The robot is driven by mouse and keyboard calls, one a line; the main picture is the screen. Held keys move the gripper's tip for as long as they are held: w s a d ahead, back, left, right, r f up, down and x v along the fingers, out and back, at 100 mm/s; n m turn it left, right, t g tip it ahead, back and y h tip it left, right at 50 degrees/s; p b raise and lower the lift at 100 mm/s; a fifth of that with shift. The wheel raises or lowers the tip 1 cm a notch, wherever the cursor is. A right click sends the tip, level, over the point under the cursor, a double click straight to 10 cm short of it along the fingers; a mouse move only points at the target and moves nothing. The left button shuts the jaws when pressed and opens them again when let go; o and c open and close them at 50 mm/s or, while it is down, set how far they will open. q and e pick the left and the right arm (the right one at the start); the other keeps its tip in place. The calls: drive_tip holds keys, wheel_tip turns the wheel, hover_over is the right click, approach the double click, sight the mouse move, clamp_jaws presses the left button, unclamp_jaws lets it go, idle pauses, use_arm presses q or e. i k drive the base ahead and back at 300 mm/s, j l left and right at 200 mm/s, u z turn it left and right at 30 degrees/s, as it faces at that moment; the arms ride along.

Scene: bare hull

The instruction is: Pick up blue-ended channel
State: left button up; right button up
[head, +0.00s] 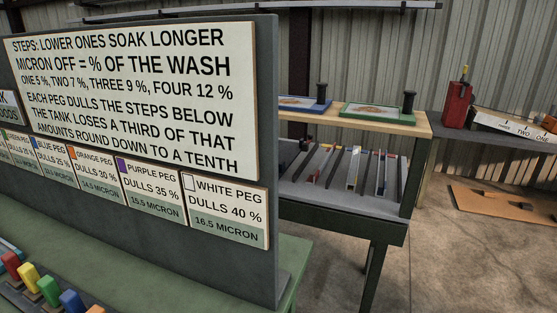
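Several narrow channels (354,168) stand slanted side by side on the far workbench, in the middle of the view. Some show small coloured ends, among them red, yellow and blue. A channel with what looks like a blue part (381,174) is near the right of the row. It is too small and partly hidden to tell for sure which one is blue-ended. Neither of my grippers is in view.
A large grey sign board (275,90) stands at the left on a green bench (291,262) with coloured pegs (48,290). The far workbench (352,205) has a wooden top shelf. A red can (456,105) stands at the right. Concrete floor (460,260) lies open at the right.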

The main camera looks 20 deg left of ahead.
sight(381, 190)
drive_tip(key=i+u, duration=0.1)
drive_tip(key=u, duration=0.25)
drive_tip(key=l+u, duration=0.15)
drive_tip(key=u, duration=0.2)
drive_tip(key=i+l+u, duration=0.1)
drive_tip(key=u, duration=0.25)
drive_tip(key=i+l+u, duration=0.3)
drive_tip(key=l, duration=0.3)
drive_tip(key=l+u, duration=0.25)
drive_tip(key=l, duration=0.4)
drive_tip(key=l+u, duration=0.3)
drive_tip(key=l, duration=0.35)
